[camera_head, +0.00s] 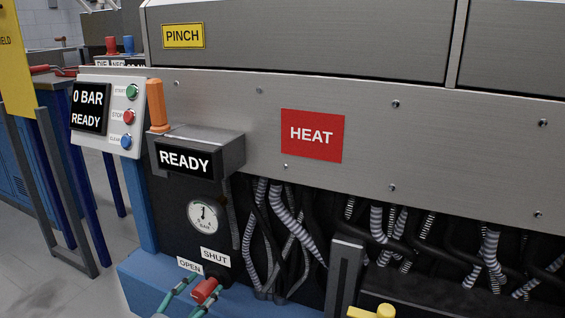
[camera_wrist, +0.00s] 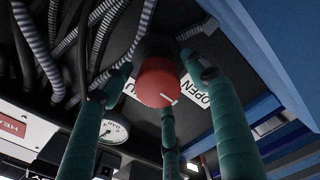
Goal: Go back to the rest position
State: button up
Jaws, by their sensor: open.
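My gripper (camera_wrist: 160,95) has its teal fingers spread open around a red knob (camera_wrist: 157,82), and I cannot tell whether any finger touches it. A white line on the knob points to the lower right in the wrist view. The OPEN label (camera_wrist: 192,92) lies to the knob's right there, partly behind a finger. In the head view, the red knob (camera_head: 205,290) shows low at the left, below the SHUT label (camera_head: 215,255), with the OPEN label (camera_head: 189,265) to its left. My gripper's teal fingers (camera_head: 190,294) show beside it; the rest is cut off.
A pressure gauge (camera_head: 205,217) and a READY display box (camera_head: 200,152) sit above the knob. An orange handle (camera_head: 158,107) stands beside the box. Striped hoses (camera_head: 290,215) hang to the right under the HEAT panel (camera_head: 312,135). A blue frame (camera_head: 150,290) lies close to the gripper.

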jog(key=m+b, duration=0.1)
jog(key=m, duration=0.1)
jog(key=m+b, duration=0.1)
jog(key=b, duration=0.1)
jog(key=m+b, duration=0.2)
jog(key=shift+f+m, duration=0.3)
jog(key=shift+r+m+b, duration=0.25)
jog(key=shift+m+b, duration=0.75)
jog(key=shift+m, duration=0.1)
jog(key=shift+r+m, duration=0.15)
jog(key=shift+m, duration=0.15)
jog(key=shift+o, duration=1.2)
